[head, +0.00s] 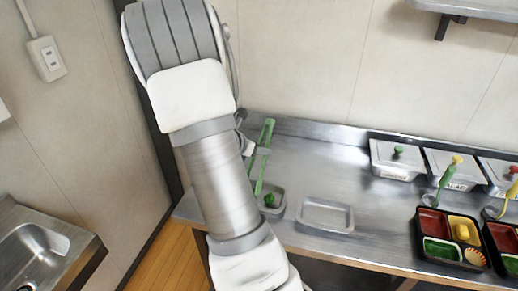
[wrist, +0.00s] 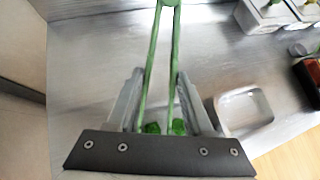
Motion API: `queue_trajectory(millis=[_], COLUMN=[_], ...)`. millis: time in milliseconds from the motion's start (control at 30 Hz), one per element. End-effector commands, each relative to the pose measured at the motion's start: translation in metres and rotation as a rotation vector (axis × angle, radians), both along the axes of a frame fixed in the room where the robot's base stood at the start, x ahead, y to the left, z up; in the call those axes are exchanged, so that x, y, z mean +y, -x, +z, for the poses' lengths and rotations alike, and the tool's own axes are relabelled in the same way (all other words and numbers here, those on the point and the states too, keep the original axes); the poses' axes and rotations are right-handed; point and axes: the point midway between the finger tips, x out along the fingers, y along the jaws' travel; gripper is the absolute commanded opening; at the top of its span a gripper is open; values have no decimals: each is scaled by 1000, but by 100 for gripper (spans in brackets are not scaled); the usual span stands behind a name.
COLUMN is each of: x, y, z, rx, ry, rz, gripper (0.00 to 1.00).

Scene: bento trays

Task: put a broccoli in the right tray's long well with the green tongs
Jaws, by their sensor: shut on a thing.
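My gripper (head: 262,151) is shut on the green tongs (head: 267,132) above the left end of the counter. In the wrist view the gripper (wrist: 160,85) has the tongs' two arms (wrist: 153,50) between its fingers, with their joined end at the top. A green broccoli (head: 270,200) lies in a small metal pan (head: 280,211), near the tongs' lower end. Contact between tongs and broccoli cannot be told. Green pieces (wrist: 178,127) show low between the fingers in the wrist view. The right bento tray (head: 490,232) is cut off by the picture edge; its wells show only partly.
An empty metal pan (head: 325,228) sits right of the broccoli pan. The left bento tray (head: 420,240) holds yellow food and an orange-white item. Lidded containers (head: 398,172) line the back right, with other utensils (head: 444,180) nearby. The middle of the steel counter (head: 330,165) is clear.

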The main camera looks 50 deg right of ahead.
Motion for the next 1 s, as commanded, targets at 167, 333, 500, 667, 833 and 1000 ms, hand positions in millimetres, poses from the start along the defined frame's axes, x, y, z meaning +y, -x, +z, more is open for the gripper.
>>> queue_trajectory(millis=[167,333,500,667,833,1000], x=[0,0,0,0,0,0], y=[0,0,0,0,0,0], z=[-12,-20,-29,-30,-29,-29], rx=[0,0,0,0,0,0], ry=[0,0,0,0,0,0], rz=[0,0,0,0,0,0], gripper=[45,45,45,45,50,19])
